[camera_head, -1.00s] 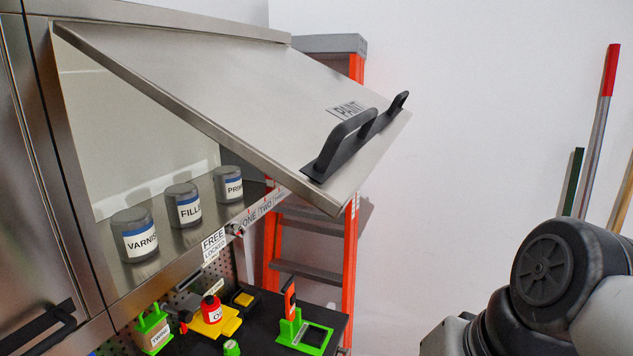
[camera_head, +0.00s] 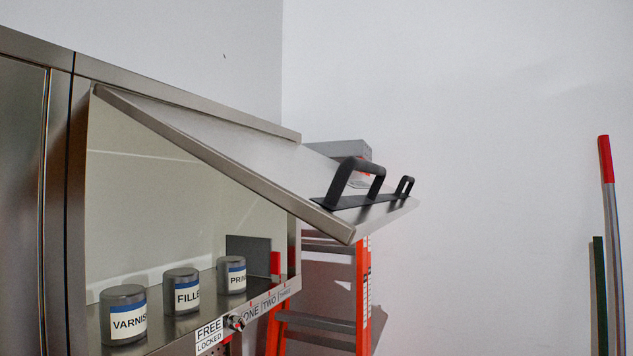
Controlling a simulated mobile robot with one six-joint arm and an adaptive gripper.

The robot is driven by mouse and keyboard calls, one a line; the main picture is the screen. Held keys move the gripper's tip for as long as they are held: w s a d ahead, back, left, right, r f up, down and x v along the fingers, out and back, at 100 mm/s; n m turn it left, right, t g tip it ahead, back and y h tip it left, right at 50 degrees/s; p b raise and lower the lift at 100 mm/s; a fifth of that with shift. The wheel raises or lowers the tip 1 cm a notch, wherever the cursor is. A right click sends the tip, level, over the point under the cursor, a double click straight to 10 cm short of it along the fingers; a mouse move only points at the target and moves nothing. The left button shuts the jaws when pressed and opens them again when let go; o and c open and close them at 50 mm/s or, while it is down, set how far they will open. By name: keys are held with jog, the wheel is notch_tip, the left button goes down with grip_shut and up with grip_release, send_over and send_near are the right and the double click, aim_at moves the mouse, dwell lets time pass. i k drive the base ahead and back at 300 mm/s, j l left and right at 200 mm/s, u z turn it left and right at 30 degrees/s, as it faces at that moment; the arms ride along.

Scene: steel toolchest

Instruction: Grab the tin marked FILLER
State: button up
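The tin marked FILLER (camera_head: 182,292) is a grey can with a blue-and-white label, of which "FILLE" shows. It stands upright on the steel shelf (camera_head: 170,326) inside the open cabinet, between the VARNISH tin (camera_head: 123,315) on its left and the PRIMER-side tin, lettered "PRIM" (camera_head: 232,275), on its right. The tins stand apart from one another. The cabinet's flap door (camera_head: 230,165) is raised and slopes out over the shelf. My gripper is not in view.
Black handles (camera_head: 352,184) stick out from the flap's outer face. A dial (camera_head: 235,322) and a "FREE LOCKED" label (camera_head: 209,336) sit on the shelf's front edge. An orange ladder (camera_head: 363,300) stands behind on the right. The space right of the ladder is clear up to the poles (camera_head: 612,230).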

aim_at(181, 290)
jog(key=l+u, duration=0.15)
jog(key=u, duration=0.25)
jog(key=l+u, duration=0.15)
jog(key=u, duration=0.3)
jog(key=l+u, duration=0.2)
jog(key=u, duration=0.2)
jog(key=l+u, duration=0.2)
jog(key=u, duration=0.25)
jog(key=k+l+u, duration=0.1)
jog(key=l, duration=0.3)
jog(key=k+l+u, duration=0.1)
jog(key=l, duration=0.3)
jog(key=k+l+u, duration=0.15)
jog(key=l, duration=0.2)
jog(key=k+l+u, duration=0.1)
jog(key=l, duration=0.3)
jog(key=k+l+u, duration=0.1)
jog(key=k+l, duration=0.2)
jog(key=l, duration=0.7)
